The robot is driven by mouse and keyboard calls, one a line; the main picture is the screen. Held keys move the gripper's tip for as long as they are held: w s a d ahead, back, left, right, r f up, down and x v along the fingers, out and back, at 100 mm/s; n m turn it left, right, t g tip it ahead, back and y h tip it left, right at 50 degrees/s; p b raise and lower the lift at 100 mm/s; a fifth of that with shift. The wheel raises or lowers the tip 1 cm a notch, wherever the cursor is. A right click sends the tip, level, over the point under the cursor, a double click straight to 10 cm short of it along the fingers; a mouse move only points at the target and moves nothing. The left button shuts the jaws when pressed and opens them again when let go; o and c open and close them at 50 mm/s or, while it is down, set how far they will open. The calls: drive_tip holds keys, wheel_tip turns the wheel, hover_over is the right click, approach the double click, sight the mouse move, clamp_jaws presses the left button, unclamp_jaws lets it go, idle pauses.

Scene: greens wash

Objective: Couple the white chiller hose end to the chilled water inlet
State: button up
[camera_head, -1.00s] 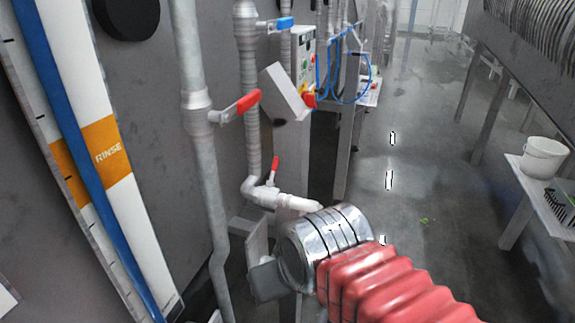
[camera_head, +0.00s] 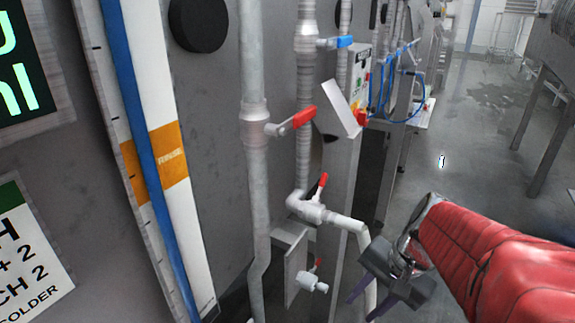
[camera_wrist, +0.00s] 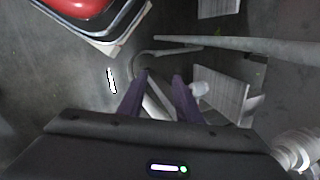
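My gripper (camera_head: 367,303) is at the lower middle of the head view, its purple fingers pointing down. In the wrist view the fingers (camera_wrist: 158,90) are spread apart. A pale hose or pipe (camera_wrist: 156,103) shows between them, with no visible contact. In the head view a white pipe or hose (camera_head: 343,222) leaves the valve elbow, bends down and passes behind my gripper. I cannot tell which is the hose end or inlet.
Vertical pipes with a red lever (camera_head: 303,117) and a blue lever (camera_head: 345,42) stand left of my arm. A control box with blue cables (camera_head: 405,95) is behind. Open floor (camera_head: 480,105) lies at right.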

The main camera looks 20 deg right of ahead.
sight(321, 186)
drive_tip(key=w+d+r+m+t+y, duration=0.55)
drive_tip(key=w+d+m+y, duration=0.2)
drive_tip(key=m, duration=0.85)
wheel_tip(321, 186, up, 11)
drive_tip(key=w+d+m+t+y, duration=0.2)
drive_tip(key=m+t, duration=0.3)
drive_tip(key=m, duration=0.3)
drive_tip(key=shift+w+d, duration=0.3)
drive_tip(key=shift+w, duration=0.1)
drive_tip(key=shift+a+f+y, duration=0.1)
drive_tip(key=shift+y, duration=0.15)
drive_tip(key=x, duration=1.3)
drive_tip(key=shift+w+a, duration=0.2)
drive_tip(key=shift+w, duration=0.1)
drive_tip(key=shift+f, duration=0.15)
drive_tip(key=shift+c, duration=0.2)
